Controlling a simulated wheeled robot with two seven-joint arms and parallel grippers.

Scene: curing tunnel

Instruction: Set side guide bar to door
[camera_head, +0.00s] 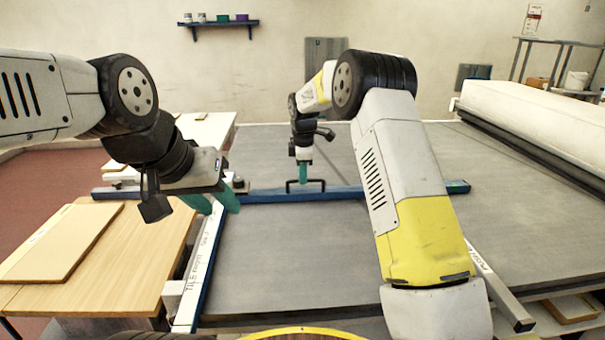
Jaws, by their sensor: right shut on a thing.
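A long blue guide bar (270,196) lies across the grey belt, with a black handle (322,183) on top. My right gripper (303,178) points down and is shut on this handle. My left gripper (213,203) has its two teal fingers apart, above the left end of the blue bar, beside a dark knob (240,185). I see nothing between its fingers. A flat wooden panel, which may be the door (60,240), lies on the wooden table at the left. My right arm hides part of the blue bar.
A white-and-blue rail with lettering (200,265) runs along the belt's left edge. Another lettered rail (497,288) is at the right, partly behind my arm. The grey belt (285,255) is clear in the middle. A white roller housing (540,125) stands at the back right.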

